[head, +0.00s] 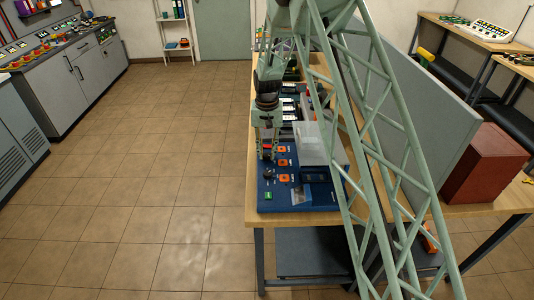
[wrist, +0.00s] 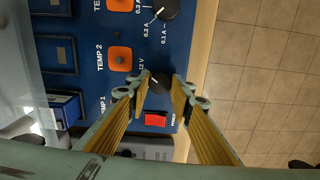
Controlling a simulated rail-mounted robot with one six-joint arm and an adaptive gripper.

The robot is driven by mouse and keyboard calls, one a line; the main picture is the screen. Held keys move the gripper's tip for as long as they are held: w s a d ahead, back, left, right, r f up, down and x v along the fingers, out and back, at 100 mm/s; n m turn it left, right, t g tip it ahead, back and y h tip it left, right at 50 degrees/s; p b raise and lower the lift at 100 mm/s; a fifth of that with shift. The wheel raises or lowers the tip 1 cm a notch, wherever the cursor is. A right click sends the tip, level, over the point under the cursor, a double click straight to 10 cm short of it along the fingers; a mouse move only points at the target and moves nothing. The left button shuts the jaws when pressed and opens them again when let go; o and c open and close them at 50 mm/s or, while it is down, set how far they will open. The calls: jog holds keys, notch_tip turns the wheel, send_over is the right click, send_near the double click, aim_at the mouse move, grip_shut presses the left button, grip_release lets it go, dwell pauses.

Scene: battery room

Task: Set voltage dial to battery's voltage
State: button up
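The blue charger panel (head: 290,200) lies on the wooden bench. In the wrist view, the black voltage dial (wrist: 160,84) sits between the fingertips of my gripper (wrist: 160,79), beside a partly covered "12 V" label. The fingers stand on both sides of the dial, very close to it; I cannot tell whether they touch it. In the head view, my gripper (head: 268,157) points down at the panel's left side. A blue battery-like block with a white top (wrist: 65,108) sits at the panel's left in the wrist view; no voltage marking is readable on it.
A red power switch (wrist: 156,119) lies close below the dial. A second black dial (wrist: 165,8) with ampere labels and an orange TEMP 2 button (wrist: 120,58) are near. A clear cover (head: 318,145) stands over part of the panel. The floor to the left is free.

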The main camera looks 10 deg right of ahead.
aim_at(267, 155)
jog(key=o, duration=0.5)
jog(key=shift+r, duration=0.1)
notch_tip(267, 155, up, 12)
dwell(0.8)
dwell(0.3)
